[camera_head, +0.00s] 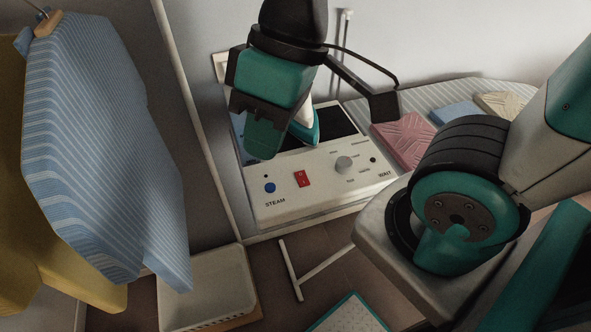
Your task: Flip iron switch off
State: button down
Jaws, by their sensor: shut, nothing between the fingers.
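A red rocker switch (303,179) sits on the sloped white control panel (318,195) of the ironing station, near the middle of the view. Which way the rocker is tilted is too small to tell. A blue button (269,188) with the word STEAM is left of it, and a grey knob (344,164) is to its right. The iron (305,125) stands behind the panel, partly hidden by my gripper. My gripper (264,140) is shut and empty, pointing down above the back left of the panel, behind and left of the switch.
A striped blue shirt (95,140) hangs at the left beside a yellow garment (12,170). A white basket (208,285) stands on the floor below. Folded cloths (403,143) lie on the striped ironing board behind the panel at the right. The panel's front edge is clear.

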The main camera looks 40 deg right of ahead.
aim_at(301, 176)
jog(key=u, duration=0.85)
jog(key=k, duration=0.8)
jog(key=z, duration=0.8)
jog(key=i, duration=0.5)
jog(key=z, duration=0.05)
